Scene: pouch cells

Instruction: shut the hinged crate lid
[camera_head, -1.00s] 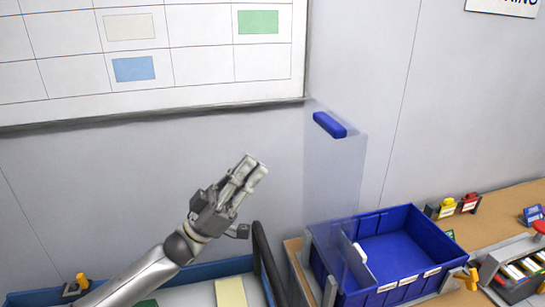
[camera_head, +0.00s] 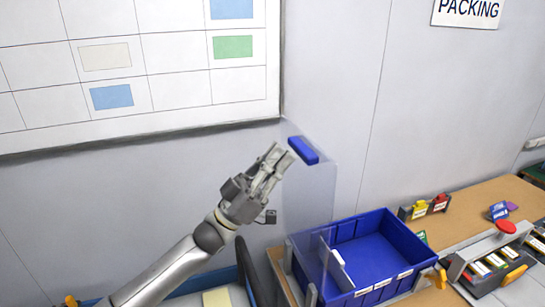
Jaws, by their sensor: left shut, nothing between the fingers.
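The blue crate (camera_head: 405,243) stands on the wooden bench at the lower right, with a divider and a small white item inside. Its clear lid (camera_head: 312,190) stands raised, upright at the crate's left side, with a blue handle bar (camera_head: 303,150) at its top edge. My left gripper (camera_head: 282,158) is shut and empty, with its fingertips just left of the handle. I cannot tell whether they touch the lid. My right gripper is not in view.
Yellow and red clips (camera_head: 428,207) sit on the bench (camera_head: 470,205) behind the crate. A grey rack (camera_head: 480,262) with a red button (camera_head: 505,227) stands to the right. A wall board (camera_head: 150,110) hangs behind my left arm.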

